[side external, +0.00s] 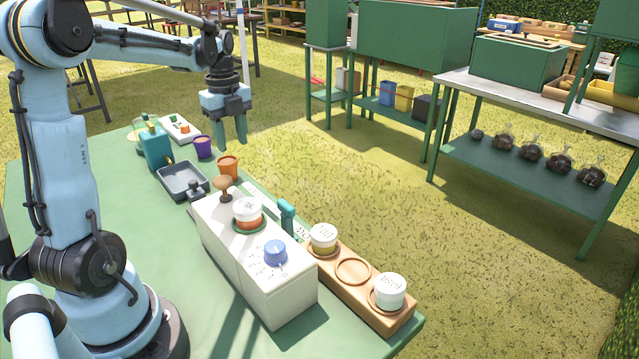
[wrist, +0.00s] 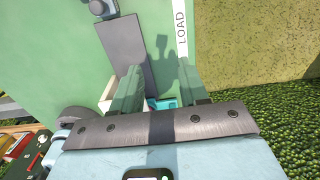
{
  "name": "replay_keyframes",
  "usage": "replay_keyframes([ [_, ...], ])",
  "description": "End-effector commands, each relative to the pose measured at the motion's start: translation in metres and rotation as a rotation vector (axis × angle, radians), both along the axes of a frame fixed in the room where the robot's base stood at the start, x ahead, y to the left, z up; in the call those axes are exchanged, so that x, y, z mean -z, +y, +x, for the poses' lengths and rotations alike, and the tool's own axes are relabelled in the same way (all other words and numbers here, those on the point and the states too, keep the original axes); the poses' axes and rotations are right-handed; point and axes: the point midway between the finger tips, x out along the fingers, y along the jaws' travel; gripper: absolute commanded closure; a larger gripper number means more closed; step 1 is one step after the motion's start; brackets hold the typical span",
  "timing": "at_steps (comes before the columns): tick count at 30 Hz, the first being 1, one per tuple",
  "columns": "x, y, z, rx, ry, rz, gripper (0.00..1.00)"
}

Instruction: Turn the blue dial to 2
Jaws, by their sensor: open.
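The blue dial (side external: 275,252) sits on the front part of the top of a white box (side external: 262,290), with small marks around it that are too small to read. My gripper (side external: 230,138) hangs in the air above the far end of the green table, well behind and above the dial. Its jaws point down, are open and hold nothing. In the wrist view the gripper's two green fingers (wrist: 153,92) stand apart over the table; the dial is not in that view.
A wooden holder (side external: 335,272) with two jars is to the right. A grey tray (side external: 182,184), orange cup (side external: 228,166), purple cup (side external: 203,146) and teal container (side external: 154,148) stand farther back.

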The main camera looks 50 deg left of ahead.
Motion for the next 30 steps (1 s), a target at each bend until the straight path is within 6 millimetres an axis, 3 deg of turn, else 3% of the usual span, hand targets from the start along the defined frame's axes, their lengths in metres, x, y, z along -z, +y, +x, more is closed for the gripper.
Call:
replay_keyframes([
  [1,0.000,0.000,0.000,0.000,0.000,0.000,0.53],
  [4,-0.001,-0.003,0.001,-0.014,0.000,0.000,0.38],
  [8,-0.008,-0.021,0.005,-0.108,0.000,0.000,0.37],
  [18,-0.039,-0.108,0.011,-0.644,0.000,0.000,0.37],
  [30,-0.067,-0.204,-0.013,-1.312,0.000,0.000,0.37],
])
